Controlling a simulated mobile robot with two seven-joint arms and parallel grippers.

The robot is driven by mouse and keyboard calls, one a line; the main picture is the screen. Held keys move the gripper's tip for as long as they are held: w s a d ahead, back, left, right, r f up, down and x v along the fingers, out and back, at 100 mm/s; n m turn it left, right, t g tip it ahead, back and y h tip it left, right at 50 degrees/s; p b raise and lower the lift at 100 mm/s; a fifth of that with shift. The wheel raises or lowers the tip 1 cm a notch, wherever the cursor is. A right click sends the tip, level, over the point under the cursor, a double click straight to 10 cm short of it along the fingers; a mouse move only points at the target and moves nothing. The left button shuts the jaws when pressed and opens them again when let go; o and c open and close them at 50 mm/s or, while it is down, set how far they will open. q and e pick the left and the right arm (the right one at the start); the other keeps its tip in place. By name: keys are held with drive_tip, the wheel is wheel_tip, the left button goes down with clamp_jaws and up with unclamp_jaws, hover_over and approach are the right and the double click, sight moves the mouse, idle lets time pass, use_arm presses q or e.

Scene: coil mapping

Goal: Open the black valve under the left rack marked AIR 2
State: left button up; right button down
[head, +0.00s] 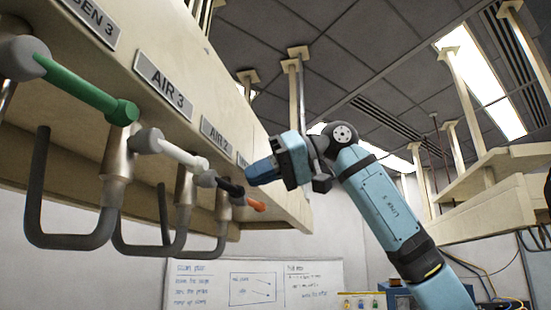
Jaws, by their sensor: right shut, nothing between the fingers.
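The left rack (180,60) is a cream overhead beam with a row of labels and valves. The AIR 2 label (215,135) is on its side face. The black valve (229,187) hangs below that label, with a short black lever pointing right and toward the orange one. My right gripper (252,176) is shut and empty, pointing left, just right of and slightly above the black lever. Whether it touches the lever cannot be told. My left gripper is not in view.
Closer along the rack are a green valve (85,90) and a white valve (175,150) under AIR 3 (163,84). An orange valve (255,205) sits just beyond the black one. Grey bent pipes (75,241) hang below. A second rack (490,205) is at right.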

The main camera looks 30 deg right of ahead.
drive_tip(key=shift+a+f, duration=0.3)
drive_tip(key=shift+f, duration=0.2)
drive_tip(key=shift+f, duration=0.1)
drive_tip(key=shift+d+f, duration=0.1)
drive_tip(key=shift+f, duration=0.1)
